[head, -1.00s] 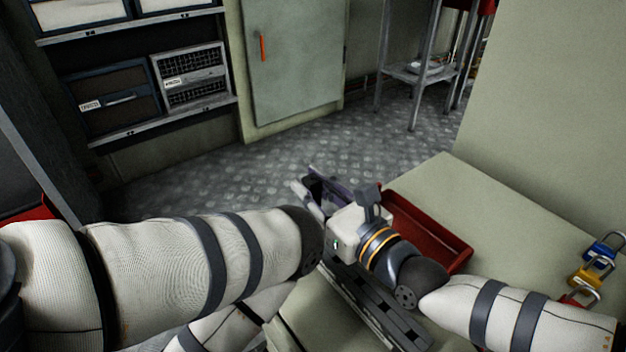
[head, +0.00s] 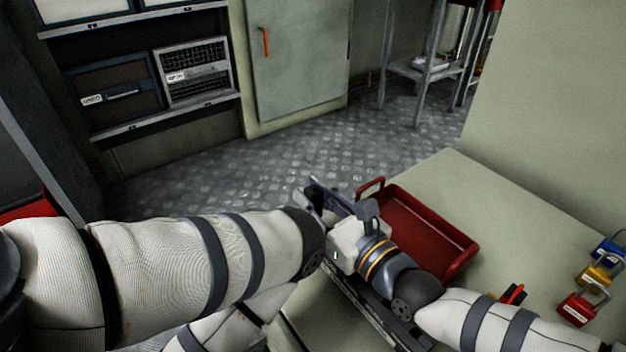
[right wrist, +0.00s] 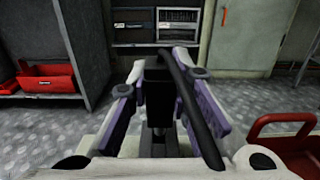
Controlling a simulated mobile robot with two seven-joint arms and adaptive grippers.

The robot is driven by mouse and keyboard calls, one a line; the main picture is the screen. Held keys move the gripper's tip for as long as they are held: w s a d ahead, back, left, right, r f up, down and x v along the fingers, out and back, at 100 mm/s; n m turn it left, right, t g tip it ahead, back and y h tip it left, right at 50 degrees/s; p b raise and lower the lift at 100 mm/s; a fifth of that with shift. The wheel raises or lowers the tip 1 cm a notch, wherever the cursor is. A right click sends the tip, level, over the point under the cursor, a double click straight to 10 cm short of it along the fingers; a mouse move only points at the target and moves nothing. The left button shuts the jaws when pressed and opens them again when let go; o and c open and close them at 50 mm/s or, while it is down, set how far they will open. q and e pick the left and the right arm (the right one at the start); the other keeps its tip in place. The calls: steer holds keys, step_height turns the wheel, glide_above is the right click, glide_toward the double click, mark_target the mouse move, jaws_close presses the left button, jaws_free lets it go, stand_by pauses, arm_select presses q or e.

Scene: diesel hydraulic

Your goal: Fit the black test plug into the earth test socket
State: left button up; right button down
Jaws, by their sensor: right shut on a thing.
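I cannot make out the earth test socket in either view.
A red tray (head: 458,258) lies on the bench beside my right wrist. Blue, yellow and red padlocks (head: 600,270) sit at the right, with a small red and black item (head: 512,294) nearer. A grey cabinet (head: 297,60) and equipment shelves (head: 165,122) stand beyond the open floor.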

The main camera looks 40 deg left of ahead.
arm_select(q)
steer(key=shift+s+f+b, duration=0.15)
steer(key=shift+f+b, duration=0.35)
steer(key=shift+b, duration=0.1)
arm_select(e)
steer(key=shift+f, duration=1.25)
